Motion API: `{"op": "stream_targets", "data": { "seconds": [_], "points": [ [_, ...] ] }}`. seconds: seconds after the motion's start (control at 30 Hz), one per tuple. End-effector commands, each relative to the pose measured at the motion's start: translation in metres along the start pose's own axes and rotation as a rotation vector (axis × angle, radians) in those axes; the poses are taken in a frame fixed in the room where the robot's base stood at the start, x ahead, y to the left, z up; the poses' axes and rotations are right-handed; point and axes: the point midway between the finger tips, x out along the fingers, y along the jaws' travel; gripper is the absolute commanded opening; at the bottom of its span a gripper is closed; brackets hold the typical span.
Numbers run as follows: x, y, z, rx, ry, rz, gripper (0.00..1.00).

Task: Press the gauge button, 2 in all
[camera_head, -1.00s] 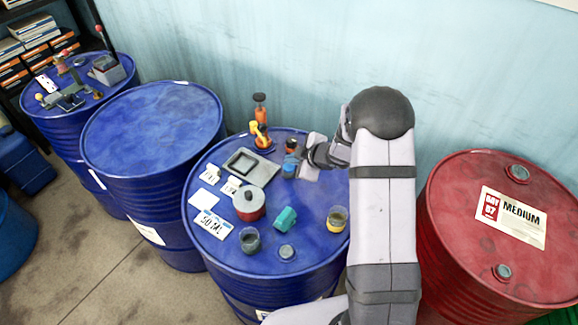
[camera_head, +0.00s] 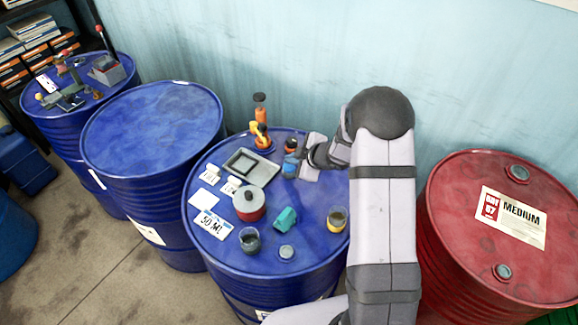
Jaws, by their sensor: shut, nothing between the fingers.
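My gripper (camera_head: 292,167) is shut and empty at the back right of the middle blue drum's top, its tip at or just above a small blue piece. I cannot tell whether that blue piece is part of my gripper or a thing on the drum, nor whether they touch. I cannot make out for sure which thing is the gauge button. A round red device with a grey top and dark knob (camera_head: 249,201) stands on the drum (camera_head: 262,259), to the front left of my gripper.
A grey tray (camera_head: 268,175), an orange pump-like thing (camera_head: 262,138), a small dark-and-orange cylinder (camera_head: 291,146), a teal piece (camera_head: 285,219), a dark cup (camera_head: 250,240), a yellow-based cup (camera_head: 337,219), a grey cap (camera_head: 287,252) and a "50 ML" card (camera_head: 213,224) crowd the drum top.

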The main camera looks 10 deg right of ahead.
Motion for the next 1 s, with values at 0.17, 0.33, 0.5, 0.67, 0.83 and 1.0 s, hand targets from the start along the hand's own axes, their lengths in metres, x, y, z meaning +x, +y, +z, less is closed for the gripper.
{"op": "stream_targets", "data": {
  "seconds": [0.17,0.33,0.5,0.67,0.83,1.0],
  "points": [
    [0.0002,-0.0001,0.0001,0.000,0.000,0.000,0.00],
    [0.0027,-0.0021,0.0020,0.000,0.000,0.000,0.00],
    [0.0059,-0.0043,0.0042,0.000,0.000,0.000,0.00],
    [0.0060,-0.0043,0.0043,0.000,0.000,0.000,0.00],
    [0.0060,-0.0043,0.0043,0.000,0.000,0.000,0.00],
    [0.0064,-0.0046,0.0046,0.000,0.000,0.000,0.00]
  ]
}}
